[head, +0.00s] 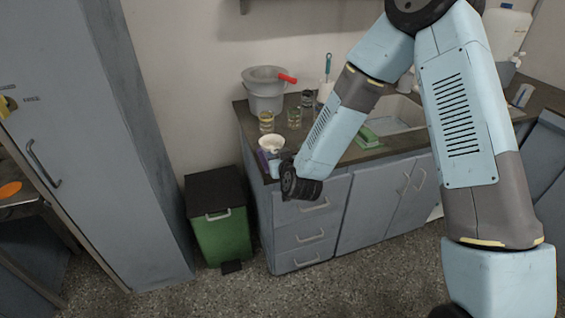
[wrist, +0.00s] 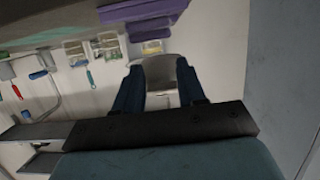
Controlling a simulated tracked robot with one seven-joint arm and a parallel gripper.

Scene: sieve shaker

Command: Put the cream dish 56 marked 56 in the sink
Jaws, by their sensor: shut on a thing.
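The cream dish (head: 271,143) is near the left end of the counter, in front of the glass beakers. In the wrist view, the pale dish (wrist: 162,72) sits between the two blue fingers. My gripper (wrist: 159,92) is shut on it. In the head view my gripper (head: 275,168) is at the counter's front left corner, partly hidden by its dark wrist. No number is readable on the dish. The sink (head: 402,112) is a pale basin farther right in the counter, partly hidden behind my arm.
A purple object (head: 262,158) lies at the counter's left edge by the dish. Beakers (head: 295,118) and a grey bucket (head: 264,92) stand behind. A green sponge-like item (head: 368,137) lies before the sink. A green bin (head: 222,235) stands on the floor left of the drawers.

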